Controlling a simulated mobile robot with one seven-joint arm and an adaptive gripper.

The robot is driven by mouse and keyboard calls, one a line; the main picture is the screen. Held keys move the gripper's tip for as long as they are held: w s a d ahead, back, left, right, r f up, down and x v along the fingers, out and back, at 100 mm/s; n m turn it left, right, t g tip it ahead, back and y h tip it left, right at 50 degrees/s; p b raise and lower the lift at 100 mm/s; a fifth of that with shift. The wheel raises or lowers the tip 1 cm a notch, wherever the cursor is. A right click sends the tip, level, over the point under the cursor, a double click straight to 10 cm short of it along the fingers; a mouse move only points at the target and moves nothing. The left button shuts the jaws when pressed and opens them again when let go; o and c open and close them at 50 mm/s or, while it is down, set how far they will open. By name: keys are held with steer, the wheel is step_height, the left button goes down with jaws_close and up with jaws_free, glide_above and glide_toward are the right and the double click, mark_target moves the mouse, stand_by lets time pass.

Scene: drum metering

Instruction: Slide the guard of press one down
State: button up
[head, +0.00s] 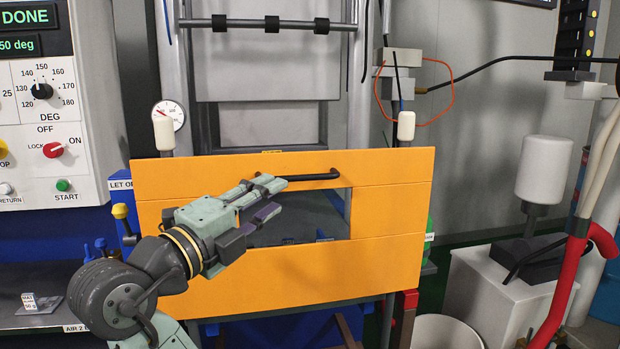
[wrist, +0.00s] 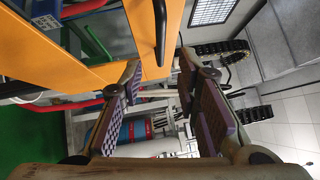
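The guard is an orange panel (head: 390,250) with a rectangular window, standing across the front of the press. A black bar handle (head: 318,177) runs along its upper part, above the window. My gripper (head: 280,196) is in front of the guard, just below and left of the handle, and its upper finger overlaps the handle's left end in the head view. In the wrist view my gripper (wrist: 160,68) is open and empty, with its fingers well apart. The black handle (wrist: 160,32) shows ahead of the gap, beside the orange guard (wrist: 110,45). I cannot tell whether a finger touches it.
A control panel (head: 45,130) with dials and a lit "DONE" display stands at left. Two white-capped posts (head: 406,126) rise behind the guard, with a round gauge (head: 170,115) by the left one. A white pedestal (head: 490,290) and a red-and-white hose (head: 570,270) stand at right.

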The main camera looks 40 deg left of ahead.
mark_target(298, 180)
steer(key=w+p, duration=0.1)
steer(key=w, duration=0.2)
steer(key=w+p, duration=0.1)
steer(key=w, duration=0.2)
steer(key=w+r, duration=0.1)
steer(key=w, duration=0.2)
steer(key=shift+w+a+r+p, duration=0.1)
steer(key=shift+a+p, duration=0.25)
steer(key=shift+p, duration=0.05)
steer(key=shift+c, duration=0.2)
jaws_close()
